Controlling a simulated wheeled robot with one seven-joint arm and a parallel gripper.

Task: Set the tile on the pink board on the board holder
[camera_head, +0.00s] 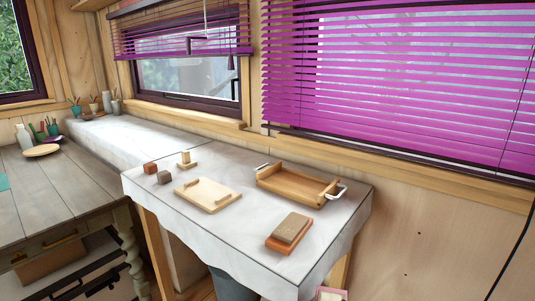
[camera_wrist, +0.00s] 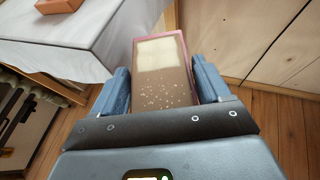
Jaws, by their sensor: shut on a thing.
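My gripper (camera_wrist: 162,78) is shut on the pink board (camera_wrist: 184,42), its blue fingers along the two sides. The tile (camera_wrist: 162,52) lies flat on the board within its pink rim. Its far part is cream and its near part brown and speckled; I cannot tell whether that is shade. In the head view only a corner of the pink board (camera_head: 321,294) with the pale tile (camera_head: 331,296) shows at the bottom edge, below and in front of the table. A light wooden board with two raised rails (camera_head: 207,204), likely the board holder, lies on the table.
The front-left cloth is clear.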

